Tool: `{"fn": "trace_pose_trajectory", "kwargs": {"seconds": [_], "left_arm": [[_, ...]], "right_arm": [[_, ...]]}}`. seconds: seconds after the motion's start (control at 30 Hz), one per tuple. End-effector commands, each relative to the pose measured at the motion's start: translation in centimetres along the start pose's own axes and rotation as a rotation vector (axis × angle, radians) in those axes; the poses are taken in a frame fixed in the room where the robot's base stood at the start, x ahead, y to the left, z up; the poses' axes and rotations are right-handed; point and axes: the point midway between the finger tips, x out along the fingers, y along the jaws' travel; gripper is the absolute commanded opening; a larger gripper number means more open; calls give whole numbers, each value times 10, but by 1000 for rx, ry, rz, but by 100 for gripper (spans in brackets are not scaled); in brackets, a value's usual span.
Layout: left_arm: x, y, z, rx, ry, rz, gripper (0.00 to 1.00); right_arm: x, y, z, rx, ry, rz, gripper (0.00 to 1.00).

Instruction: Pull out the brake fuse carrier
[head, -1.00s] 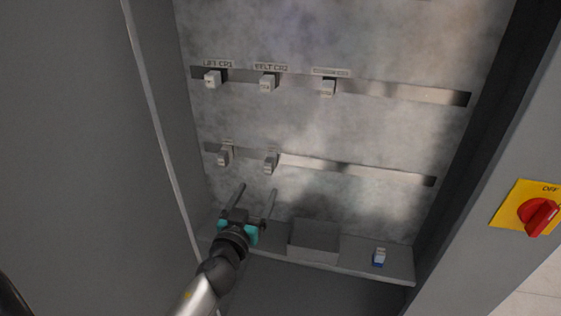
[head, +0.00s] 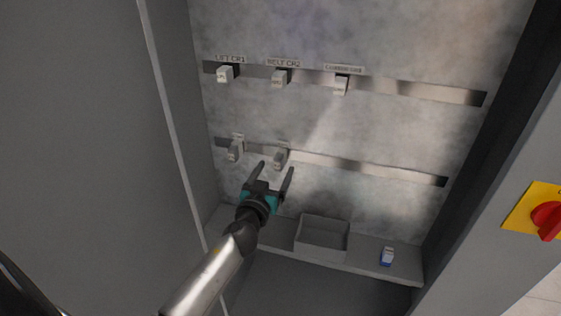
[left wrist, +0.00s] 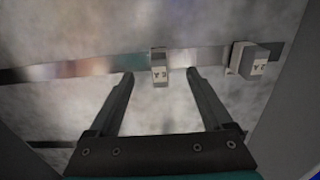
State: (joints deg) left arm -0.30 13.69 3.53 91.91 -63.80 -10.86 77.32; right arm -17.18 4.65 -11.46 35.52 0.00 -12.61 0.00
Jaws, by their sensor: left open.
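Two grey fuse carriers sit on the lower rail: a left one (head: 235,150) and a right one (head: 281,158). Their labels above are too small to read, so I cannot tell which is the brake one. My left gripper (head: 274,169) is open and empty, its fingers pointing up at the right lower carrier. In the left wrist view that carrier (left wrist: 159,68) appears between and just beyond the fingertips, apart from them. The other lower carrier (left wrist: 250,60) stands to the right there. My right gripper is not in view.
The upper rail holds carriers under LIFT CR1 (head: 225,74), BELT CR2 (head: 280,78) and a third label (head: 341,85). Below, a shelf (head: 370,268) bears an open grey tray (head: 322,252) and a blue-and-white fuse (head: 387,256). A red switch (head: 548,219) is at right. Cabinet walls flank both sides.

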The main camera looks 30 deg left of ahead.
Motion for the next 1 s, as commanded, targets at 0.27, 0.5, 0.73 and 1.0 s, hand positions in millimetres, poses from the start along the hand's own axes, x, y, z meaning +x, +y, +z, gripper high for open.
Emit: {"fn": "trace_pose_trajectory", "kwargs": {"seconds": [0.27, 0.5, 0.73, 1.0], "left_arm": [[20, 0, 0, 1, 0, 1, 84], [21, 0, 0, 1, 0, 2, 84], [21, 0, 0, 1, 0, 1, 84], [21, 0, 0, -1, 0, 1, 84]], "right_arm": [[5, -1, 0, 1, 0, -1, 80], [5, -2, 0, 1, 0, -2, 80], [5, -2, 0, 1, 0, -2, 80], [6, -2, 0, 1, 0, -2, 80]]}}
